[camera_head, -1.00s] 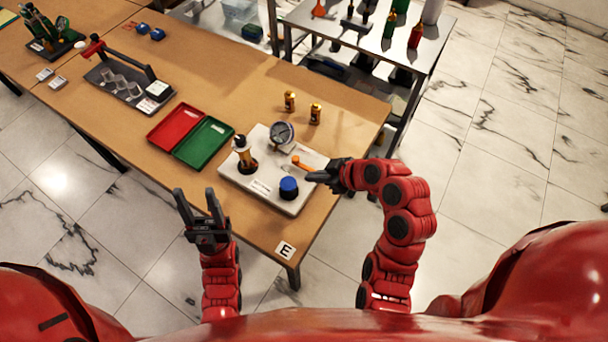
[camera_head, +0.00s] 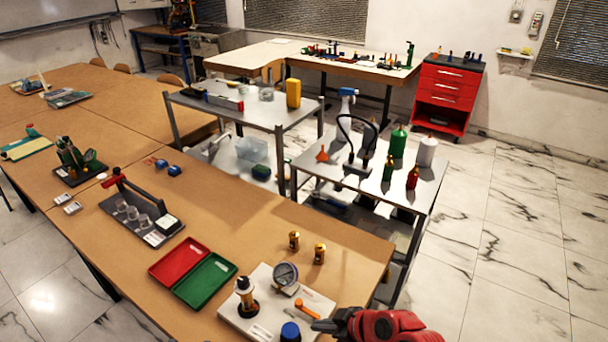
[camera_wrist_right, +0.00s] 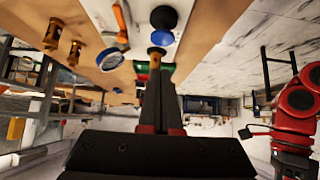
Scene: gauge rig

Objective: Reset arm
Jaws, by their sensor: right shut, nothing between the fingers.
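My right gripper (camera_head: 322,326) is at the bottom of the head view, over the right edge of the gauge rig's white base plate (camera_head: 262,273). Its fingers are shut with nothing between them, close to the orange-handled lever (camera_head: 307,309); I cannot tell if they touch. The rig carries a round dial gauge (camera_head: 286,274), a black and amber fitting (camera_head: 246,294) and a blue knob (camera_head: 291,331). In the right wrist view, the shut fingers (camera_wrist_right: 155,62) point toward the rig, with the blue knob (camera_wrist_right: 164,18) and orange handle (camera_wrist_right: 121,20) beyond. My left gripper is out of the head view.
Two brass cylinders (camera_head: 319,254) stand behind the rig. A red and green tray (camera_head: 205,281) lies to its left, and a grey tool tray (camera_head: 125,215) lies farther left. A metal cart (camera_head: 428,190) with bottles stands behind the table. Open floor lies at the right.

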